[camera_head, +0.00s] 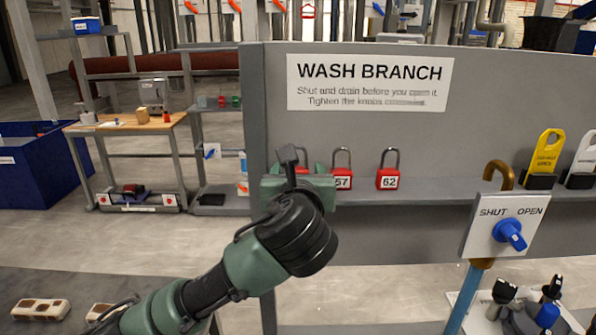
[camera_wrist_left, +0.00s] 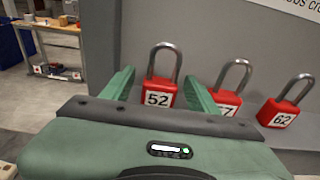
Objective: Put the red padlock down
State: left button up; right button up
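The red padlock numbered 52 (camera_wrist_left: 160,97) stands upright between the two green fingers of my left gripper (camera_wrist_left: 160,92) in the left wrist view. A gap shows on each side of it, so the fingers are open around it. In the head view my left gripper (camera_head: 302,176) is at the shelf of the grey panel and hides most of this padlock (camera_head: 302,169). Red padlocks 57 (camera_head: 342,181) and 62 (camera_head: 388,181) stand to its right, with shackles up. My right gripper is not in view.
The grey shelf (camera_head: 440,192) runs along the panel below the WASH BRANCH sign (camera_head: 370,83). A yellow tag (camera_head: 547,152) stands farther right. A SHUT/OPEN plate with a blue knob (camera_head: 509,235) is at front right. The shelf is clear between padlock 62 and the plate.

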pick_arm(q)
jog(key=shift+s+r, duration=0.1)
jog(key=shift+s, duration=0.2)
jog(key=s+r+b, duration=0.1)
jog(key=s, duration=1)
jog(key=shift+s+r+b, duration=0.15)
jog(key=shift+r+b, duration=0.2)
